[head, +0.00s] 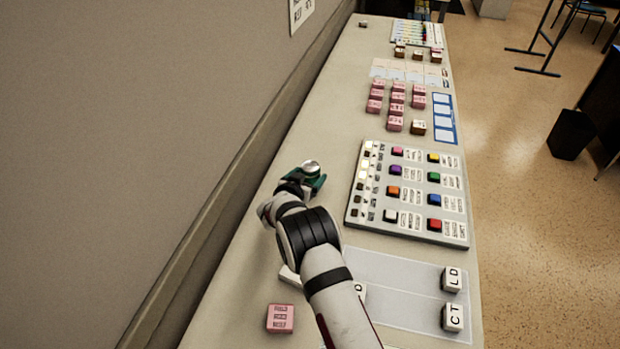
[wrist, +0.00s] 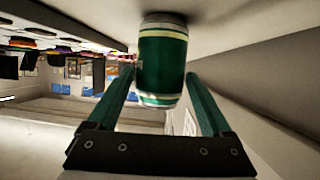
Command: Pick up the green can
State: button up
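The green can (wrist: 162,62) has pale bands and stands on the counter (head: 330,115). In the wrist view it appears upside down, with a dark shadow where it meets the counter. In the head view its silver top (head: 311,167) shows at my gripper, and most of its side is hidden. My gripper (wrist: 161,78) has green fingers, one on each side of the can. The fingers are spread about as wide as the can, with a thin gap seeming to show at the left finger.
A button panel (head: 410,195) lies right of my gripper. Pink blocks (head: 397,98) stand farther back. A pink block (head: 280,318) and white lettered blocks (head: 452,279) are near the front. The wall (head: 130,130) runs along the left. Counter behind the can is clear.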

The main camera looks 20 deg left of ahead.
jog(key=c, duration=0.9)
jog(key=shift+c, duration=0.2)
